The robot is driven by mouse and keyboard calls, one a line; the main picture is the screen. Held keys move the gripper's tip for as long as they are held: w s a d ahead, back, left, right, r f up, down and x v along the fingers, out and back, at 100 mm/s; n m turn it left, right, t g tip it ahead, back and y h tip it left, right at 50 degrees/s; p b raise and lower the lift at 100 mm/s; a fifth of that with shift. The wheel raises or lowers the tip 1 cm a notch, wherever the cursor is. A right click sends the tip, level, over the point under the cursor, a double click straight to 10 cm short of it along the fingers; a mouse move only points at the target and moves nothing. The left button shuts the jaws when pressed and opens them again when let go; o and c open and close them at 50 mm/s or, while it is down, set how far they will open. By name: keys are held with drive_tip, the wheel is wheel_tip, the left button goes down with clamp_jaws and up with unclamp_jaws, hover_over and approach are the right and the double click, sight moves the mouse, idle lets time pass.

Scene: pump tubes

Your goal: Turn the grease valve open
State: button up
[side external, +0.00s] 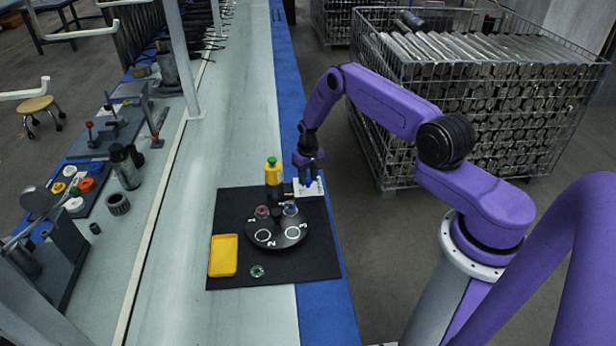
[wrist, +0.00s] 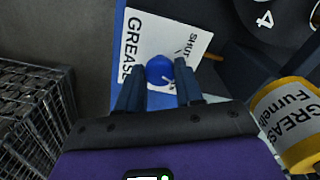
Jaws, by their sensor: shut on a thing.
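The grease valve's blue knob (wrist: 160,70) sits on a white plate (wrist: 187,35) lettered GREASE and SHUT in the wrist view. My gripper (wrist: 158,72) points down over the plate, with one dark finger on each side of the knob, shut on it. A small mark beside the knob is partly covered by a finger, so the knob's turn is hard to read. In the side view my gripper (side external: 308,180) is at the white plate (side external: 313,190), at the mat's back right edge; the knob is hidden there.
A yellow grease bottle (side external: 273,174) with a green cap stands just left of the plate. A yellow tray (side external: 223,257) and a small ring (side external: 257,271) lie on the black mat (side external: 315,264).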

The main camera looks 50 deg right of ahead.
sight(308, 179)
drive_tip(key=m, duration=0.5)
idle(0.7)
drive_tip(key=o, duration=1.1)
drive_tip(key=shift+c, duration=0.2)
wheel_tip(308, 179, up, 17)
drive_tip(key=shift+r, duration=0.2)
